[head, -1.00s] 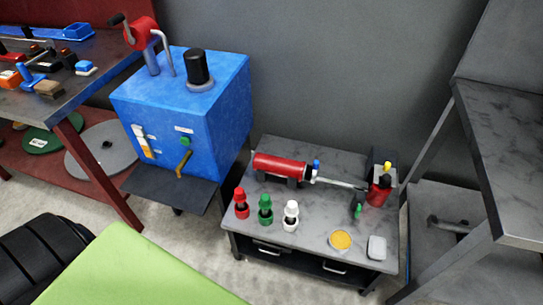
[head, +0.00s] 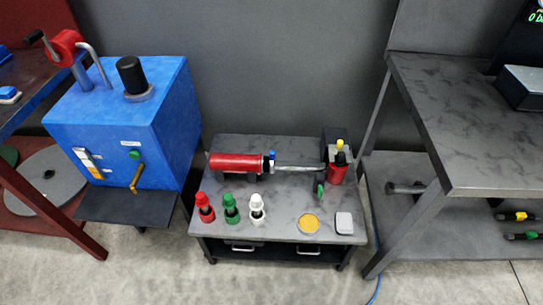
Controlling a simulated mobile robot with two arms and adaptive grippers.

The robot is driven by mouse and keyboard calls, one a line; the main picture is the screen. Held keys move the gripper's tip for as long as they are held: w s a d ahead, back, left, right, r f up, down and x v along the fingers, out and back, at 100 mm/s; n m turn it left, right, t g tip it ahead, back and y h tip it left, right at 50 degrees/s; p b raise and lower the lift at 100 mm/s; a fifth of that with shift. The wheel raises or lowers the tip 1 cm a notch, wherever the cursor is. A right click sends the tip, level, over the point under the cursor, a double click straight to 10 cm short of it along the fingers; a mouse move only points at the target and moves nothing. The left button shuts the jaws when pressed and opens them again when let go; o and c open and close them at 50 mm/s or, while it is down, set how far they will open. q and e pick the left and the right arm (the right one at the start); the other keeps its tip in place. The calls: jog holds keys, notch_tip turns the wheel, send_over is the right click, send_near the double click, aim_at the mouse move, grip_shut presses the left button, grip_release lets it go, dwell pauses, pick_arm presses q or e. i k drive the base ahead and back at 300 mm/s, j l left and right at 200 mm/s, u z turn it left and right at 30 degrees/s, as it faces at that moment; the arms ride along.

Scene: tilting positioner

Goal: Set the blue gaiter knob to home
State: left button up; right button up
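I cannot make out a blue gaiter knob for certain in the head view. A small blue part (head: 271,154) sits at the right end of a red cylinder (head: 236,162) on the low grey table (head: 282,183); I cannot tell what it is. No tilting positioner is clearly recognisable. Neither of my grippers is in view.
A blue cabinet (head: 120,118) with a black front shelf stands left. Red, green and white bottles (head: 257,209), a yellow-topped round tin (head: 309,223) and a red can (head: 337,172) stand on the low table. A grey bench (head: 440,95) is right. Floor in front is clear.

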aim_at(272, 154)
jog(key=i+j, duration=0.15)
jog(key=j, duration=0.2)
jog(key=i+j, duration=0.1)
jog(key=j, duration=0.2)
jog(key=i+j, duration=0.15)
jog(key=j, duration=0.2)
jog(key=i+j, duration=0.1)
jog(key=j, duration=0.2)
